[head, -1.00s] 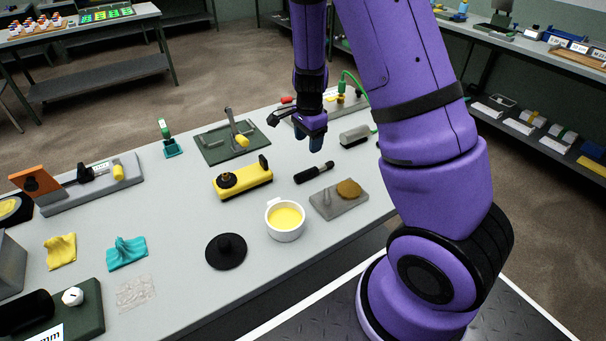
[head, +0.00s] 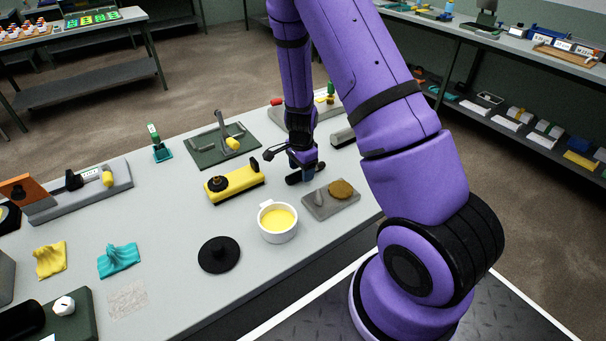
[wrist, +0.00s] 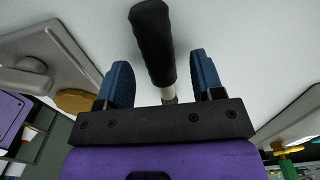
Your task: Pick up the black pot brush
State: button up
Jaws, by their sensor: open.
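The black pot brush (wrist: 152,42) lies on the grey table, its dark body running between my two blue fingers in the wrist view. A pale narrow part of it shows close to the palm, and the rest is hidden behind the palm. My gripper (head: 302,172) is low over the brush. It also shows in the wrist view (wrist: 160,85), with its fingers open on either side of the brush and a gap visible at each side.
A grey plate (head: 318,208) with a tan disc lies just in front of my gripper. A white cup of yellow liquid (head: 278,237) and a yellow block tool (head: 236,186) stand to the left. A grey cylinder on a base (head: 343,137) is behind right.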

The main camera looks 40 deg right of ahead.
jog(key=shift+f, duration=0.7)
jog(key=c, duration=1)
jog(key=shift+r, duration=0.1)
notch_tip(320, 180, up, 10)
jog(key=shift+f, duration=0.1)
jog(key=shift+o, duration=0.7)
jog(key=shift+c, duration=0.5)
